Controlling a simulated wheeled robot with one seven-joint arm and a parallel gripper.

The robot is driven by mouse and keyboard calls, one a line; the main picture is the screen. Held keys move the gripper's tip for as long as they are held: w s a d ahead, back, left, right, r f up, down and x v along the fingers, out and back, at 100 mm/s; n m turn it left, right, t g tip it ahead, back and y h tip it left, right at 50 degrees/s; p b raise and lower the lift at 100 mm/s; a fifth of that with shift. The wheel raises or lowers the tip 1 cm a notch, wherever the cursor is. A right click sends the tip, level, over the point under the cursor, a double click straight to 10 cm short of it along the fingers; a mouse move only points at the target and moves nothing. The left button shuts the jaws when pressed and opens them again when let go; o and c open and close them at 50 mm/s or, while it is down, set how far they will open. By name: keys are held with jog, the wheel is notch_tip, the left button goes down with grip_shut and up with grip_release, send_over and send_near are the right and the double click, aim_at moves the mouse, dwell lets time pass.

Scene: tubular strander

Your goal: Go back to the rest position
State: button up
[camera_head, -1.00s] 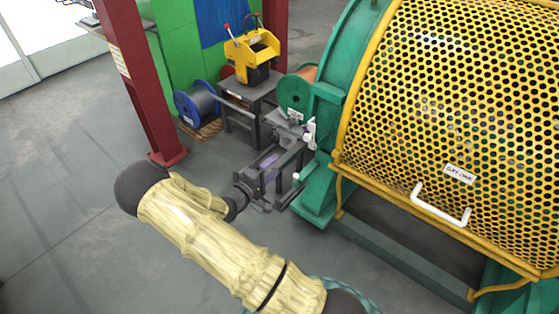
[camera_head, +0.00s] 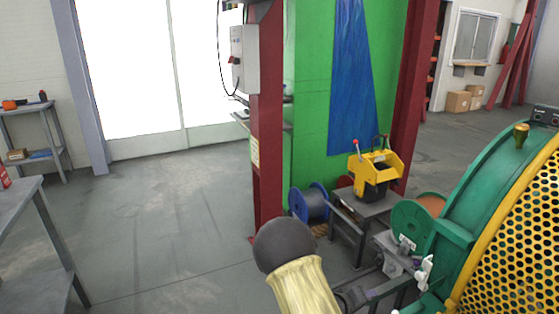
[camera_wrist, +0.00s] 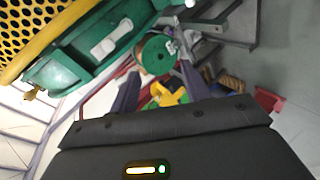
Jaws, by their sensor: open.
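My gripper (camera_wrist: 158,88) shows in the wrist view as two dark fingers standing apart, with nothing held between them. Beyond the fingers lie a green reel (camera_wrist: 155,55) and a yellow device (camera_wrist: 172,97). In the head view, my sleeved arm rises at the bottom centre and my wrist runs right, low in front of the strander (camera_head: 490,200). The fingertips cannot be made out clearly there.
The strander's yellow perforated guard (camera_head: 520,225) is at the right. A red column (camera_head: 268,150), a blue cable spool (camera_head: 309,205) and a small table with the yellow device (camera_head: 378,172) stand behind my arm. A grey table (camera_head: 22,240) is at the left. Floor between is clear.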

jog(key=s+a+r+m+g+y, duration=0.1)
jog(key=s+a+r+m+y, duration=0.1)
jog(key=s+a+r+y, duration=0.6)
jog(key=s+a+r+g+y, duration=0.1)
jog(key=s+r+g, duration=0.15)
jog(key=s, duration=0.45)
jog(key=s+a+r+g+y, duration=0.1)
jog(key=s+r, duration=0.3)
jog(key=s, duration=0.2)
jog(key=w+p+v, duration=0.2)
jog(key=p+v, duration=0.8)
jog(key=w+r+p+v, duration=0.1)
jog(key=w+p+v, duration=0.1)
jog(key=p+v, duration=0.8)
jog(key=shift+w+d+m+p, duration=0.2)
jog(key=shift+d+m+p, duration=0.15)
jog(key=shift+p, duration=0.3)
jog(key=shift+f, duration=0.1)
